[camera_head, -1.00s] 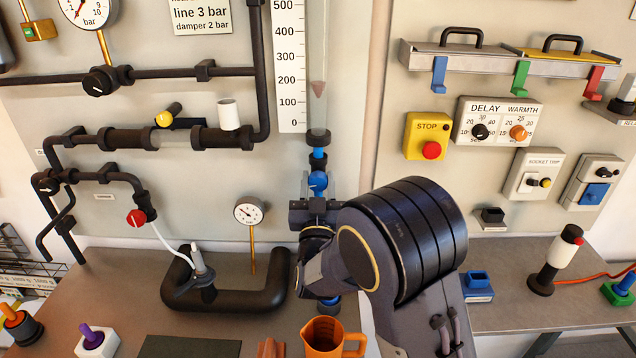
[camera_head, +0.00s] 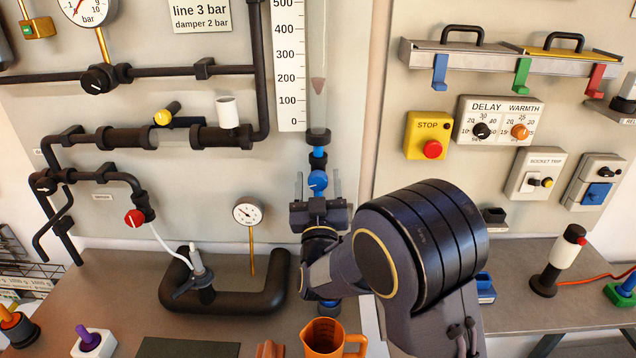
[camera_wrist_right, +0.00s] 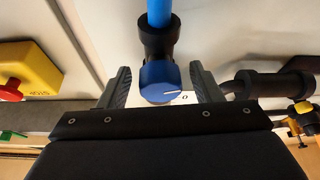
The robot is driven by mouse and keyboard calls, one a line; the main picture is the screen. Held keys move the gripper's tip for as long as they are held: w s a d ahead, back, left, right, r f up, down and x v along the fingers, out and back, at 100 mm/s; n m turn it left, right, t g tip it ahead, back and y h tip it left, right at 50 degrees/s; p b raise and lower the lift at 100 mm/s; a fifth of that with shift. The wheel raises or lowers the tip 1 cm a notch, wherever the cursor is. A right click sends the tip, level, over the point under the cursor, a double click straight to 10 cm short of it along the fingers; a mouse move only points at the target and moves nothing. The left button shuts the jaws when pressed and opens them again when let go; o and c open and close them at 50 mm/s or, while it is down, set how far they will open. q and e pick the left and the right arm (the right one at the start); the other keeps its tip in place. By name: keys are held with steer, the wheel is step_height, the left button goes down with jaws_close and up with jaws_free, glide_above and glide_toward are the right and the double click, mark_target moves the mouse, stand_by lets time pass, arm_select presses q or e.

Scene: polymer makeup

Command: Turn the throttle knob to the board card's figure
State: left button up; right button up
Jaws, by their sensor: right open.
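The blue throttle knob (camera_head: 317,181) sits on the vertical line under the clear flow tube (camera_head: 317,100). In the wrist view the knob (camera_wrist_right: 158,84) shows a white pointer line aimed right, near a small "0" mark. My right gripper (camera_head: 318,189) is open, with one finger on each side of the knob. The fingers (camera_wrist_right: 164,85) stand apart from it, with gaps on both sides in the wrist view. The board card (camera_head: 201,15) reads "line 3 bar, damper 2 bar" in its visible part; its top is cut off. My left gripper is not in view.
The scale (camera_head: 289,70) beside the tube runs from 0 to 500, and a reddish float (camera_head: 318,86) sits inside the tube. An orange jug (camera_head: 325,338) stands below my right arm. A small gauge (camera_head: 247,212) is left of the knob; a yellow stop box (camera_head: 428,136) is right.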

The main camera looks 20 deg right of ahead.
mark_target(318, 188)
steer(key=b+v, duration=0.2)
steer(key=v, duration=0.4)
steer(key=shift+s+a+f+b, duration=0.1)
steer(key=shift+s+f+b, duration=0.1)
steer(key=shift+b, duration=0.1)
steer(key=shift+s+a+f, duration=0.1)
steer(key=shift+s, duration=0.45)
steer(key=s+d+f+m+g+y, duration=0.2)
steer(key=d+f+g+y, duration=0.3)
steer(key=g+y, duration=0.1)
steer(key=s+f+g+y, duration=0.1)
steer(key=s+f+g, duration=0.1)
steer(key=s, duration=0.6)
steer(key=s+f+n+g+y, duration=0.1)
steer(key=s+g, duration=0.3)
steer(key=s, duration=0.5)
steer(key=s+f+g+y, duration=0.1)
steer(key=s+f+g, duration=0.2)
steer(key=s, duration=0.6)
steer(key=shift+d+n+g, duration=0.25)
steer(key=shift+n+g, duration=0.15)
steer(key=shift+g, duration=0.2)
